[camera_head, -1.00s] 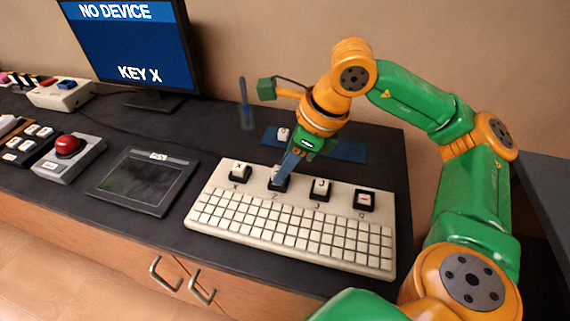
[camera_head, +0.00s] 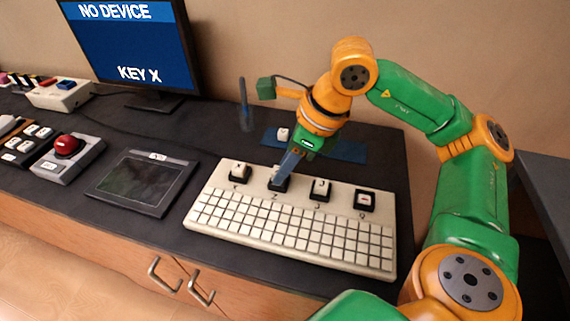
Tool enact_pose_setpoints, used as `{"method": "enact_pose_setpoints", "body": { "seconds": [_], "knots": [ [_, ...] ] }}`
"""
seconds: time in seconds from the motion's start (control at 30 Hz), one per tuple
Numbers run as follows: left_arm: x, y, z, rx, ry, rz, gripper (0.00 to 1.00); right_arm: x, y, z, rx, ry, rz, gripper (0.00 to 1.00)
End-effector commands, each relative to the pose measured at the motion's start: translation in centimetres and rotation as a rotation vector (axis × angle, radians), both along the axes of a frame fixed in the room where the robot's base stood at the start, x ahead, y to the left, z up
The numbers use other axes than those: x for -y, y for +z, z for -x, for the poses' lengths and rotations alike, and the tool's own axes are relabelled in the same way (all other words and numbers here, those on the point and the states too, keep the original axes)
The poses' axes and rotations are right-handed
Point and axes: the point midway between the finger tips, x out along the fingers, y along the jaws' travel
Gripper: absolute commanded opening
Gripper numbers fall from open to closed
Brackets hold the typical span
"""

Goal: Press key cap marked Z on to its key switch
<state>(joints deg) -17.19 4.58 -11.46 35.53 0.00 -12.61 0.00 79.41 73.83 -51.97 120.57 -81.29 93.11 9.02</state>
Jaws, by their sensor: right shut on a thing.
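The white keyboard (camera_head: 205,217) lies on the dark desk. Along its back edge are large switches: one with the X cap (camera_head: 239,169), the Z switch (camera_head: 278,184) above the letter Z, one with the J cap (camera_head: 320,187), and the Q switch (camera_head: 364,201). My right gripper (camera_head: 281,174) points down at the Z switch, shut, with its tips at the top of that switch. The fingers mostly hide the cap between them, so its mark and seating cannot be read. My left gripper is not in view.
A blue mat (camera_head: 345,151) behind the keyboard bears another white cap (camera_head: 283,134). A monitor (camera_head: 130,45) reads "NO DEVICE" and "KEY X". A tablet (camera_head: 142,182), a red button box (camera_head: 67,158) and a thin upright tool (camera_head: 244,105) stand to the left.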

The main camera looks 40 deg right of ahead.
Motion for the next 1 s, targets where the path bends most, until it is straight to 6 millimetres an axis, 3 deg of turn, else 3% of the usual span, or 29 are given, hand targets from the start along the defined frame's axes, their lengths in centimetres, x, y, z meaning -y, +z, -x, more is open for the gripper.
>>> {"method": "enact_pose_setpoints", "body": {
  "seconds": [0.73, 0.77, 0.87, 1.0],
  "knots": [
    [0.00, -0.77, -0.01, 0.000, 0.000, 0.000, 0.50, 0.00, -0.76, 0.00, 0.000, 0.000, 0.000, 0.00],
    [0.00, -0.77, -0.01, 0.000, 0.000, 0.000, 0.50, 0.00, -0.76, 0.00, 0.000, 0.000, 0.000, 0.35],
    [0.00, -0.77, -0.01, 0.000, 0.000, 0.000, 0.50, 0.00, -0.76, 0.00, 0.000, 0.000, 0.000, 0.62],
    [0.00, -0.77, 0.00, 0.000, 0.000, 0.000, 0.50, 0.00, -0.76, 0.00, 0.000, 0.000, 0.000, 0.62]
  ]
}}
